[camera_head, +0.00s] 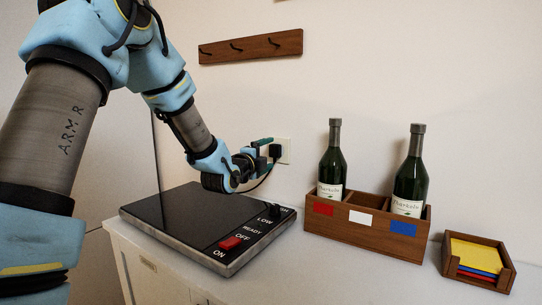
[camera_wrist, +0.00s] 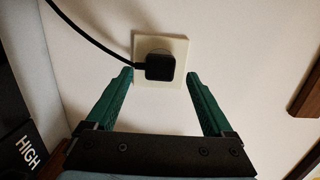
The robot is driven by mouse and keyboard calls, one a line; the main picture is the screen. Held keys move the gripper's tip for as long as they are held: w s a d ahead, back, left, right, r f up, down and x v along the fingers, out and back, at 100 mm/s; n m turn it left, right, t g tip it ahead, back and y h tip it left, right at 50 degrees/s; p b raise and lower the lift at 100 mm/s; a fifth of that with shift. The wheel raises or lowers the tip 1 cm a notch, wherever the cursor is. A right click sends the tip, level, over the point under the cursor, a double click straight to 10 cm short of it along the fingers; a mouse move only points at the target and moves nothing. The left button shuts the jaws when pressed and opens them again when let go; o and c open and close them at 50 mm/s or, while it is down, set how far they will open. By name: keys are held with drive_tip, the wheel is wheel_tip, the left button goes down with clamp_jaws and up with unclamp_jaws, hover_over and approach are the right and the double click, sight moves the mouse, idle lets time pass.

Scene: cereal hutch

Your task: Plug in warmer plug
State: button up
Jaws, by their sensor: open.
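The black warmer plug (camera_wrist: 159,66) sits at the cream wall outlet (camera_wrist: 176,80) in the wrist view, with its cord (camera_wrist: 97,41) running off to the upper left. In the head view the plug (camera_head: 275,151) is against the outlet (camera_head: 286,151), and its cord drops toward the warmer (camera_head: 185,212). I cannot tell how deep its prongs sit. My gripper (camera_wrist: 158,78) is open, its green fingers on either side of and short of the plug, not touching it. It also shows in the head view (camera_head: 264,148) right beside the plug. The warmer has a red switch (camera_head: 231,243) by OFF and ON.
A wooden crate (camera_head: 365,238) with two wine bottles (camera_head: 332,165) stands to the right on the white cabinet. A small wooden tray (camera_head: 479,277) of coloured cards is farther right. A hook rail (camera_head: 250,47) hangs on the wall above.

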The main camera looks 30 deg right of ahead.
drive_tip(key=b+v, duration=0.1)
drive_tip(key=v, duration=0.7)
drive_tip(key=a+f+n+y+p, duration=0.1)
drive_tip(key=a+n+y+p, duration=0.1)
drive_tip(key=a, duration=0.4)
drive_tip(key=w+a+f+n+g+y+p, duration=0.1)
drive_tip(key=a+f+n+y+p, duration=0.1)
drive_tip(key=a+n+y, duration=0.2)
drive_tip(key=w+a+f+n+y+p, duration=0.1)
drive_tip(key=a+f+n+y+p, duration=0.1)
drive_tip(key=a+n, duration=0.5)
drive_tip(key=shift+a+g+y, duration=0.3)
drive_tip(key=shift+a+y, duration=0.6)
drive_tip(key=shift+a, duration=0.6)
drive_tip(key=s+a+f+n+g+y+p, duration=0.1)
drive_tip(key=s+a+n+g+y+p, duration=0.3)
drive_tip(key=s+a+n, duration=1)
drive_tip(key=s+a+g+p, duration=0.1)
drive_tip(key=a+g, duration=0.2)
drive_tip(key=shift+s+n+y, duration=0.3)
drive_tip(key=shift+s+n, duration=0.05)
drive_tip(key=shift+n, duration=0.05)
drive_tip(key=shift+f, duration=0.15)
drive_tip(key=shift+c, duration=0.2)
